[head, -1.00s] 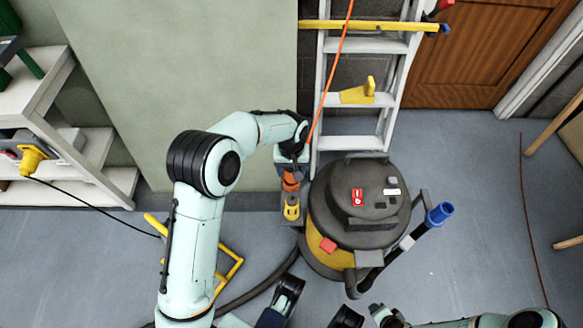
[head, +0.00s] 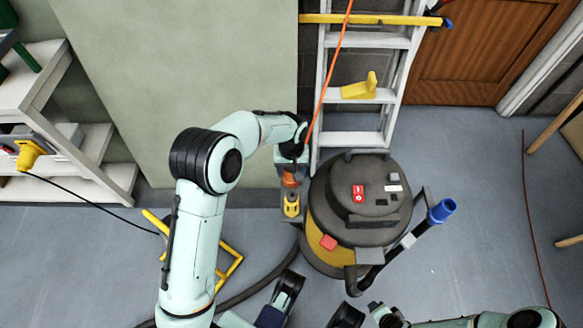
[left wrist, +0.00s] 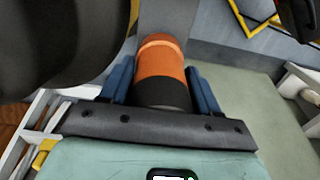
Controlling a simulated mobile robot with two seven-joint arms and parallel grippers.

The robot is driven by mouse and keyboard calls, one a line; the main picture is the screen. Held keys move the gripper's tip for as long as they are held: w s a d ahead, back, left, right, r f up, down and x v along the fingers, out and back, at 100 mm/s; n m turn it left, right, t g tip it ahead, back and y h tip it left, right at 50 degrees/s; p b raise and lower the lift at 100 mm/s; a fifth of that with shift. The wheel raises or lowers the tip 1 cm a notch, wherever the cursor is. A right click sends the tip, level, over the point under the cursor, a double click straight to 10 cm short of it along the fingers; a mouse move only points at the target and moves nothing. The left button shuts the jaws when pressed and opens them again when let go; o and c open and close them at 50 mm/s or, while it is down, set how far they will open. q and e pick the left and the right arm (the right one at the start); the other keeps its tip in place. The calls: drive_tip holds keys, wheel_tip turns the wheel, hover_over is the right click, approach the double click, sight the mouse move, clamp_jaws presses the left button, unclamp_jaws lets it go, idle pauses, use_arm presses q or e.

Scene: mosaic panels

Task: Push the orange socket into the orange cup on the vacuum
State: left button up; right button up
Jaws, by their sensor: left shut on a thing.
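My left gripper (head: 290,168) is at the left side of the vacuum (head: 325,238), beside its drum. In the left wrist view, the blue fingers of my left gripper (left wrist: 161,84) are shut on the orange socket (left wrist: 160,68), a cylinder with a black near end. The socket also shows as a small orange patch in the head view (head: 290,179), below the wrist. A lighter orange rim shows at the socket's far end. I cannot tell the orange cup apart from the socket, nor how deep the socket sits.
A yellow fitting (head: 291,205) is just in front of the socket. A ladder (head: 361,112) stands behind the vacuum, and an orange cord (head: 329,75) hangs close to my left wrist. A dark hose (head: 262,284) curves along the floor. Open floor lies right of the vacuum.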

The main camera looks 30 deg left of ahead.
use_arm(q)
drive_tip(key=shift+f, duration=0.1)
drive_tip(key=o, duration=1.5)
wheel_tip(320, 180, up, 4)
drive_tip(key=shift+r+p, duration=0.1)
drive_tip(key=shift+p, duration=0.5)
wheel_tip(320, 180, up, 9)
drive_tip(key=p, duration=0.2)
use_arm(e)
drive_tip(key=s+a+r+g, duration=0.1)
drive_tip(key=s+a+r, duration=0.1)
drive_tip(key=s+r, duration=0.1)
drive_tip(key=shift+s+a+r+y, duration=0.2)
drive_tip(key=shift+s+r+y, duration=0.2)
drive_tip(key=shift+s, duration=0.35)
use_arm(q)
drive_tip(key=shift+s, duration=0.1)
